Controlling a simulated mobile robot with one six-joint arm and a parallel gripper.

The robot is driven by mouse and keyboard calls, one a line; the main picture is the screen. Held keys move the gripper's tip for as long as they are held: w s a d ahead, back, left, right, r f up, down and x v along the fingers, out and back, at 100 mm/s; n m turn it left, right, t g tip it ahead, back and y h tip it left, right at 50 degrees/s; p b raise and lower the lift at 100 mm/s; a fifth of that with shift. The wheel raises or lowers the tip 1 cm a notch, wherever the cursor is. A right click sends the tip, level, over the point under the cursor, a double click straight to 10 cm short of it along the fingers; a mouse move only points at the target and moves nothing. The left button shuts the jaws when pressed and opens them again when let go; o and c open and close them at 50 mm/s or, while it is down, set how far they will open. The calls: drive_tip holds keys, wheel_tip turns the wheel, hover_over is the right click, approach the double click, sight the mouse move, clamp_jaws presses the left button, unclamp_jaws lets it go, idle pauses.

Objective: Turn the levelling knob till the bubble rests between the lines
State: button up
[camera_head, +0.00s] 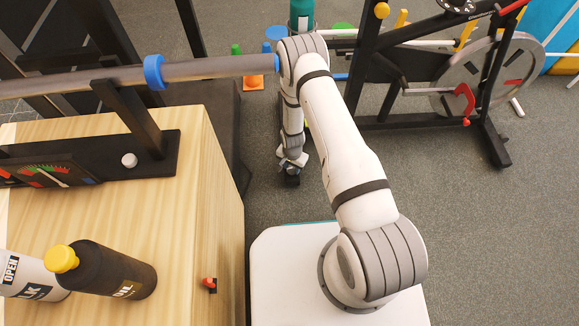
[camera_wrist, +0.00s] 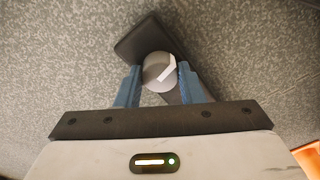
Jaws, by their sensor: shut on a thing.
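In the wrist view, the blue fingers of my gripper (camera_wrist: 159,78) are shut on a round grey knob (camera_wrist: 157,68). The knob has a pale angled mark on its face and sits at a dark flat block (camera_wrist: 137,38). In the head view, my gripper (camera_head: 291,163) is low over the floor behind my arm, at a small dark thing (camera_head: 291,180). The knob cannot be made out there. I see no bubble or lines in either view.
A wooden box (camera_head: 215,200) stands at left with a black bottle (camera_head: 118,275), a dial gauge (camera_head: 45,177) and a red knob (camera_head: 209,283). A bike-like machine (camera_head: 400,75) stands at right. Grey carpet (camera_head: 480,220) is clear at lower right.

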sight(292, 168)
drive_tip(key=shift+m, duration=0.6)
drive_tip(key=o, duration=1)
drive_tip(key=shift+r+p, duration=1.55)
drive_tip(key=shift+r, duration=2.4)
